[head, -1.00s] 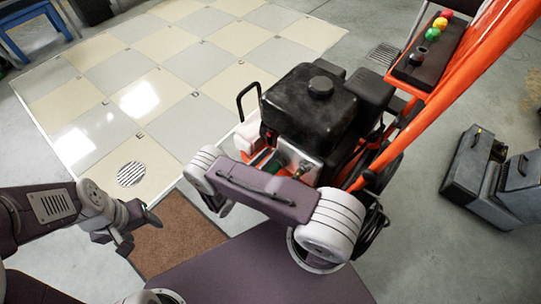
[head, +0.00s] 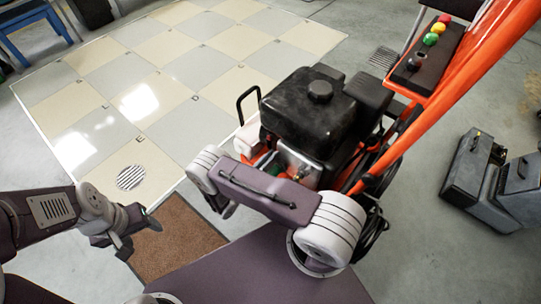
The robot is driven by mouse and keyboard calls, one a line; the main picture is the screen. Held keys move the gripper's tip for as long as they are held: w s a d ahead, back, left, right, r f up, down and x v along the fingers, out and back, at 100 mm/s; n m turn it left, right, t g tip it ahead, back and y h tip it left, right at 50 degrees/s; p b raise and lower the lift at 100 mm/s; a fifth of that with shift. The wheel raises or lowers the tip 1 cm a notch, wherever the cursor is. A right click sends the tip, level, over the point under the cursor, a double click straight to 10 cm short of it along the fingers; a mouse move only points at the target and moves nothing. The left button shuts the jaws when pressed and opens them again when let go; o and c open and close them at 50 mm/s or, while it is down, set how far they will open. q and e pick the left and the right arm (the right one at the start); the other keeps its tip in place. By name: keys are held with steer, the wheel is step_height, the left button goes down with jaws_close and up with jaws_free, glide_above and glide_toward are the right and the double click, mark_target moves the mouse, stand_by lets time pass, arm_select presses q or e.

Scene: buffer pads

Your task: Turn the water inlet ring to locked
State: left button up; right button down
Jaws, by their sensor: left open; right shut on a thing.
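The orange-framed machine (head: 318,112) carries a black engine block and stands at centre right. A small silver pump fitting (head: 292,160) shows low on its near side. My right arm's link crosses in front, so the water inlet ring is mostly hidden and its angle cannot be read. My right gripper (head: 271,168) shows only in part between this link and the fitting. It is shut on what seems to be the ring. My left gripper (head: 140,237) is open and empty at the left, over the brown mat, apart from the machine.
The brown mat (head: 178,245) lies on the floor below the tiled pad (head: 165,60) with its round drain (head: 130,178). A panel with coloured buttons (head: 425,55) sits by the orange handle. Grey cases (head: 470,165) stand at the right. A blue stool (head: 30,30) is far left.

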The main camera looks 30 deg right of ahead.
mark_target(290, 160)
steer(key=shift+s+d+r+m+p, duration=0.1)
steer(key=shift+s+r+m+p, duration=0.15)
steer(key=shift+m+p, duration=0.3)
steer(key=shift+s+d+r+m+p, duration=0.15)
steer(key=shift+s+m+p, duration=0.25)
steer(key=shift+m, duration=0.25)
steer(key=m+p, duration=0.1)
steer(key=s+m, duration=0.1)
steer(key=shift+s+d+m+p, duration=0.1)
steer(key=shift+d+m+p, duration=0.15)
steer(key=shift+m+p, duration=0.15)
steer(key=m, duration=0.1)
steer(key=s+m+p, duration=0.1)
steer(key=m, duration=0.1)
steer(key=shift+s+d+f+p, duration=0.15)
steer(key=shift+s+d+p, duration=0.15)
steer(key=shift+s+d+f+m+p, duration=0.2)
steer(key=shift+s+m+p, duration=0.1)
steer(key=shift+m, duration=0.45)
steer(key=shift+s+d+f+m+p, duration=0.1)
steer(key=shift+s+f+m+p, duration=0.15)
steer(key=shift+m, duration=0.5)
steer(key=shift+s, duration=0.1)
steer(key=c, duration=1.4)
jaws_free()
steer(key=shift+o, duration=0.2)
